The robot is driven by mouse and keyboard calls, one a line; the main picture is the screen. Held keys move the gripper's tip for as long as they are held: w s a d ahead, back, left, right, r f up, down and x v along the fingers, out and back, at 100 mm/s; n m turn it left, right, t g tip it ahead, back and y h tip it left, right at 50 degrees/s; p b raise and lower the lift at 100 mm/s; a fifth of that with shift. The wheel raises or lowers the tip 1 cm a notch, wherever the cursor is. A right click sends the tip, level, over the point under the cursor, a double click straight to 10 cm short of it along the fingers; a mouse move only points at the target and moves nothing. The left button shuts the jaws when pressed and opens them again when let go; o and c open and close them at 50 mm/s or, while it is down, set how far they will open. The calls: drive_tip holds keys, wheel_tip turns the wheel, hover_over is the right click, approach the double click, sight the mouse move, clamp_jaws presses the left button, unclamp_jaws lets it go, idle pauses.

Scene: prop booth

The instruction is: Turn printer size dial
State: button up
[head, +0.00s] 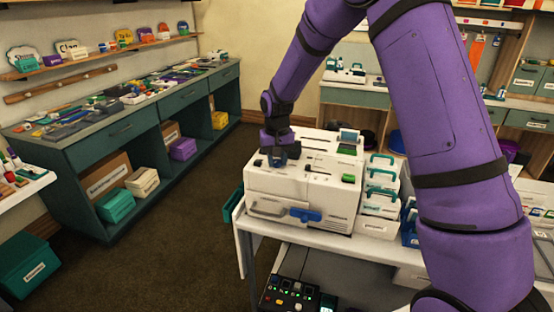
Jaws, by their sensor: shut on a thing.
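The printer (300,196) is a boxy off-white machine on a white table. It has a blue handle (304,215) on its front, a small dark screen (348,136) at its back right and a green control (348,178) on its top right. My gripper (279,160) points down onto the top left of the printer, with its fingers closed at the top surface. A small dark blue part shows between and around the fingertips, apparently the size dial. The gripper hides most of it, and its setting cannot be read.
White boxes with teal handles (381,190) are stacked close against the printer's right side. A black control panel (290,297) sits below the table (330,237). Open carpet (180,240) lies to the left, before a teal cabinet (120,140) with a cluttered top.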

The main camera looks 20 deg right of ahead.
sight(277, 161)
drive_tip(key=m, duration=0.5)
drive_tip(key=shift+m, duration=0.4)
idle(0.3)
drive_tip(key=o, duration=0.9)
wheel_tip(277, 161, up, 11)
drive_tip(key=shift+f, duration=0.1)
